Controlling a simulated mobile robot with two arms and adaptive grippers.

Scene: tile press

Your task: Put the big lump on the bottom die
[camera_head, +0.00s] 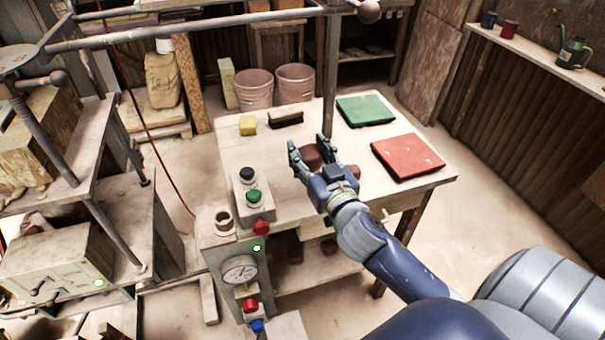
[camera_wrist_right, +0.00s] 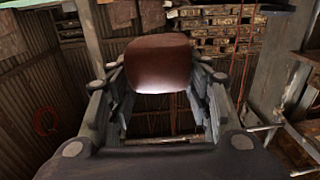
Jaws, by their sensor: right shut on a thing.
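My right gripper (camera_head: 309,148) is above the worktable and shut on a reddish-brown lump (camera_head: 313,156). In the right wrist view the lump (camera_wrist_right: 158,62) is a smooth, rounded block between the fingers. The fingers cover part of it in the head view. I cannot tell whether it touches the tabletop below. My left gripper is not in view. I cannot clearly make out the bottom die in either view.
The worktable (camera_head: 290,185) holds a green slab (camera_head: 365,110), a red slab (camera_head: 407,157), a yellow block (camera_head: 247,125) and a dark brush (camera_head: 286,119). A button box (camera_head: 252,200) and gauge cabinet (camera_head: 238,268) stand at its front left. Metal framework with shelves fills the left side.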

